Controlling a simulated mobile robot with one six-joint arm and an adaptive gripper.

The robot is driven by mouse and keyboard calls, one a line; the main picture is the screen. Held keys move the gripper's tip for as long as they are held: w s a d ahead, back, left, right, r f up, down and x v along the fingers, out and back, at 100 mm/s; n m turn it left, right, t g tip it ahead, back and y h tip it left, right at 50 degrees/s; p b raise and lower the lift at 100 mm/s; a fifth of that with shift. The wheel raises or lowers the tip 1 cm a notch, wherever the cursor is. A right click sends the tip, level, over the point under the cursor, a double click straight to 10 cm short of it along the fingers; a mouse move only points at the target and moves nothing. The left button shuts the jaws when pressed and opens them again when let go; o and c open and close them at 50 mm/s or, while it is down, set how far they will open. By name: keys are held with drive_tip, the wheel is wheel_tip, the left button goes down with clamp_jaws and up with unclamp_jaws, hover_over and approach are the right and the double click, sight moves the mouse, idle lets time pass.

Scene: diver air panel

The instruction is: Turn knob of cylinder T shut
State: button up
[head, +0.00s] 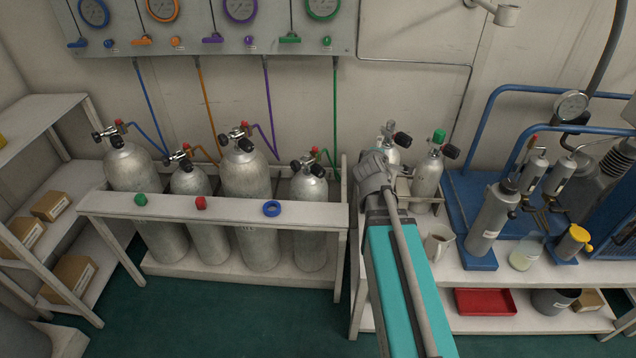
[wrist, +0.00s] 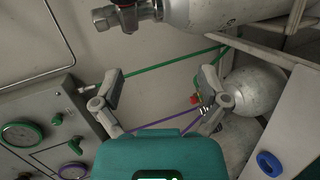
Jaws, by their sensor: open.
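Several grey cylinders stand upright in a white rack in the head view: a far-left one (head: 135,170), a short one (head: 190,182), a tall one (head: 247,172) and a right one (head: 309,190). Each has a valve with dark knobs on top. No letter T is readable, so I cannot tell which is cylinder T. In the wrist view my gripper (wrist: 160,85) is open and empty, fingers spread. A rack cylinder (wrist: 255,90) lies beyond the right finger, which partly covers its valve and red part (wrist: 195,98). In the head view my arm hides the fingers.
The gauge panel (head: 210,46) is on the wall, with coloured hoses running down. The rack's front rail (head: 230,209) carries green, red and blue markers. Two more cylinders (head: 428,180) stand on the bench by my arm; one valve (wrist: 130,14) hangs close above my gripper in the wrist view.

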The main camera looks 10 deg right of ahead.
drive_tip(key=w+f+n+t+b, duration=0.1)
drive_tip(key=w+n+t+b, duration=0.1)
drive_tip(key=n+b, duration=0.15)
drive_tip(key=n+t+y+b, duration=0.1)
drive_tip(key=n+y+b, duration=1.6)
drive_tip(key=n, duration=1.1)
approach(323, 174)
drive_tip(key=shift+s+d+r+h+b, duration=0.25)
drive_tip(key=shift+s+r+h+b, duration=0.25)
drive_tip(key=shift+h, duration=0.2)
drive_tip(key=shift+s+a+f+n+g, duration=0.1)
drive_tip(key=shift+s+f+n+g, duration=0.1)
drive_tip(key=shift+n+g, duration=0.15)
drive_tip(key=shift+w+r, duration=0.1)
drive_tip(key=x, duration=1.3)
drive_tip(key=shift+w+a+r, duration=0.2)
drive_tip(key=shift+a+r, duration=0.05)
drive_tip(key=shift+c, duration=0.3)
